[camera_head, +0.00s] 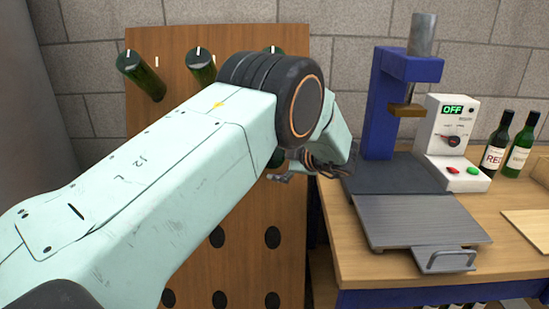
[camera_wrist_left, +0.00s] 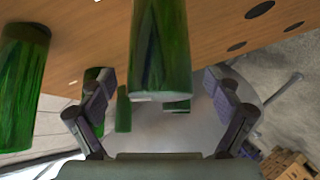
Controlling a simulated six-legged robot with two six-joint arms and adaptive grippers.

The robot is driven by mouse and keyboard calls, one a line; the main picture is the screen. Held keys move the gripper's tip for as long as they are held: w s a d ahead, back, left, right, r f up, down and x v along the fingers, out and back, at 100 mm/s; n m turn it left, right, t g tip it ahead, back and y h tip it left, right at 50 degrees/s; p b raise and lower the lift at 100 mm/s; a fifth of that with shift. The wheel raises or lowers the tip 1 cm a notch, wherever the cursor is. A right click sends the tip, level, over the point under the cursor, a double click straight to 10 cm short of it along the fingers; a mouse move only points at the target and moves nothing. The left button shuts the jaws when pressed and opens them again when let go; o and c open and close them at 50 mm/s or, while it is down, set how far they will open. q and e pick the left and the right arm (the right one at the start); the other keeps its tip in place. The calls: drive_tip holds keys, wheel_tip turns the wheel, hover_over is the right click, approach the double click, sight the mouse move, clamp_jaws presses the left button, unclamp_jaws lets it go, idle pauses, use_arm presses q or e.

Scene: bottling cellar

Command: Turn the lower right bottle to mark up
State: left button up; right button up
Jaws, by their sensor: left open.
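A wooden rack (camera_head: 222,272) holds green bottles with their round ends facing me. Three show along the top row, with white marks on their ends: left bottle (camera_head: 142,73), middle bottle (camera_head: 202,68) and right bottle (camera_head: 275,50). A sliver of a lower right bottle (camera_head: 274,160) shows behind my left arm; its mark is hidden. In the left wrist view a green bottle (camera_wrist_left: 159,45) reaches down between the fingers of my left gripper (camera_wrist_left: 160,94). The gripper is open, with gaps on both sides. In the head view that gripper (camera_head: 283,176) is mostly hidden. My right gripper is out of view.
Another bottle (camera_wrist_left: 22,85) hangs close on the left in the left wrist view. Empty dark holes (camera_head: 272,237) lie lower in the rack. A bench (camera_head: 375,270) at right carries a blue press (camera_head: 378,105), a control box (camera_head: 455,140) and two wine bottles (camera_head: 497,145).

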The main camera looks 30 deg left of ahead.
use_arm(q)
drive_tip(key=v, duration=1.1)
drive_tip(key=shift+a, duration=0.15)
drive_tip(key=x, duration=1.2)
